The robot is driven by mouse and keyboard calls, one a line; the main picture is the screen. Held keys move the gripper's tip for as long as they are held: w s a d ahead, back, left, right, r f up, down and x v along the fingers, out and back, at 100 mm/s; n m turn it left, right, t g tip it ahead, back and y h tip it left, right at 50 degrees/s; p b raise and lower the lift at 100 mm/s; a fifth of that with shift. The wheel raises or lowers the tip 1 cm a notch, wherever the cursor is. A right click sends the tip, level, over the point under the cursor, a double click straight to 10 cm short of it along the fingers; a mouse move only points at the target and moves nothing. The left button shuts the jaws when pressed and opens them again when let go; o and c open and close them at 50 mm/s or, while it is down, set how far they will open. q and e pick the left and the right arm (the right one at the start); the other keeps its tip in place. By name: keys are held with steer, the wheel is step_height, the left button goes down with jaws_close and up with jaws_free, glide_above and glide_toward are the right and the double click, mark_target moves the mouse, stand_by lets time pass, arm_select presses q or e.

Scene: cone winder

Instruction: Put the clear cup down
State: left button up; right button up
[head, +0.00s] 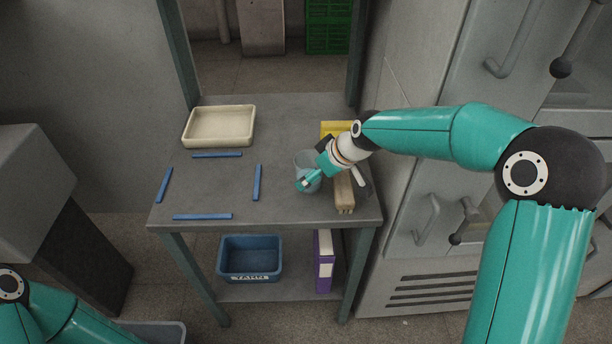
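The clear cup (304,159) is at the right part of the grey table, upright as far as I can see. My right gripper (312,178) reaches it from the right, with its fingers at the cup's wall, closed on it. The gripper hides part of the cup, and I cannot tell whether its base touches the table. My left gripper is out of view; only part of my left arm shows at the lower left.
Blue strips (257,182) outline a bare area on the table's left half. A cream tray (219,143) stands behind it. A yellow object (334,128) and a tan wooden-looking piece (343,194) lie beside my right gripper. A blue bin (250,258) and purple binder (324,262) are below.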

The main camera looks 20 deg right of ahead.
steer(key=v, duration=0.5)
steer(key=shift+s+r, duration=0.1)
stand_by(0.3)
